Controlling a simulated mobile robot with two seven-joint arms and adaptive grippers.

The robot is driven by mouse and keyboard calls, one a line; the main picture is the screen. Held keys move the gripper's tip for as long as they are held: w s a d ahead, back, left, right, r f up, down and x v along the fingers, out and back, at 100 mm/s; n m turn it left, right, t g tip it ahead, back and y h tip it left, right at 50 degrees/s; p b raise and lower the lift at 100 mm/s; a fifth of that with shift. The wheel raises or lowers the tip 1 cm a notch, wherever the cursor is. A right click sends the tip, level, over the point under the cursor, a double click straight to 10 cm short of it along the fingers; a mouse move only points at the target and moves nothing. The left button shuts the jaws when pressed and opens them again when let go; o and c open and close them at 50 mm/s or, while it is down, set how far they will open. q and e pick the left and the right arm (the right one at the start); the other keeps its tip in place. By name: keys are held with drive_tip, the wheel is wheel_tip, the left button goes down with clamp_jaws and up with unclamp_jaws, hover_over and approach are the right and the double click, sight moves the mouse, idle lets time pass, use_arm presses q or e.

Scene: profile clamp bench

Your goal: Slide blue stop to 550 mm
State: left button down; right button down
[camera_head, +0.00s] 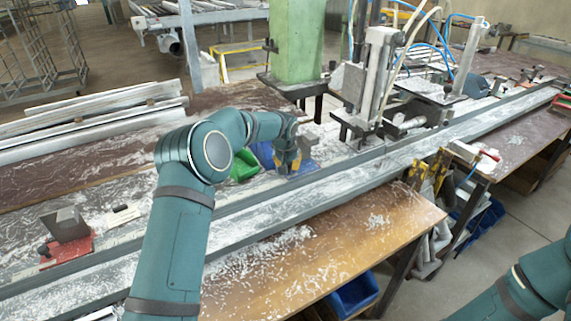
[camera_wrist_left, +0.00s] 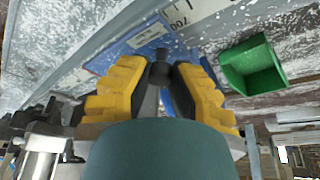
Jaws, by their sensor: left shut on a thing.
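The blue stop (camera_head: 265,155) sits on the long metal rail (camera_head: 330,185) left of the machine head in the head view, partly hidden by my arm. In the left wrist view its blue plate (camera_wrist_left: 125,52) with a white label lies beside a scale strip (camera_wrist_left: 205,12) on which an upside-down "700" shows. My left gripper (camera_head: 290,163) is at the stop. In the left wrist view its yellow fingers (camera_wrist_left: 160,78) are closed around a dark knob (camera_wrist_left: 160,58) on the stop. Part of my right arm shows at the lower right; its gripper is out of view.
A green bin (camera_head: 243,167) stands close behind the gripper; it also shows in the left wrist view (camera_wrist_left: 255,65). A red stop (camera_head: 68,240) sits at the rail's left end. The clamp machine (camera_head: 375,85) rises to the right. White chips litter the wooden bench (camera_head: 310,245).

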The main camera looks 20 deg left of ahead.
use_arm(q)
drive_tip(key=shift+f, duration=0.15)
drive_tip(key=c, duration=0.8)
unclamp_jaws()
drive_tip(key=shift+o, duration=0.2)
drive_tip(key=shift+a, duration=0.1)
drive_tip(key=v, duration=1.2)
